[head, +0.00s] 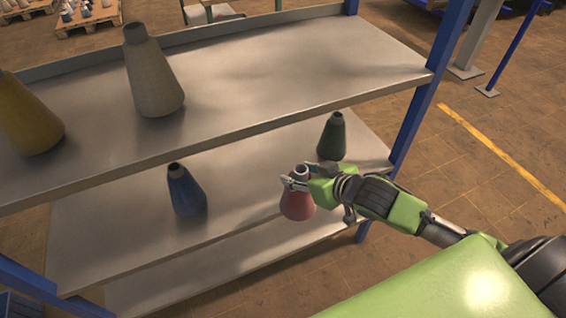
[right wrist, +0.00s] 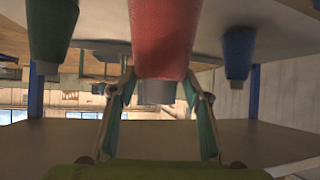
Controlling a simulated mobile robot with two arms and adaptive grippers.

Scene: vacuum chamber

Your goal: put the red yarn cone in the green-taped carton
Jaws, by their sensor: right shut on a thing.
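The red yarn cone (head: 297,207) is upright at the front edge of the middle shelf in the head view. My right gripper (head: 297,182) reaches in from the right and is shut on the cone near its narrow top. In the right wrist view the red cone (right wrist: 165,40) hangs upside down in the picture, its grey tip between the two fingers of the gripper (right wrist: 160,88). I cannot tell whether its base touches the shelf. My left gripper does not show. No green-taped carton is in view.
The middle shelf (head: 110,235) also holds a dark green cone (head: 332,138) behind the gripper and a blue cone (head: 185,190) to the left. The upper shelf (head: 270,70) bears a beige cone (head: 153,75) and a yellow cone (head: 27,118). A blue post (head: 418,110) stands at right.

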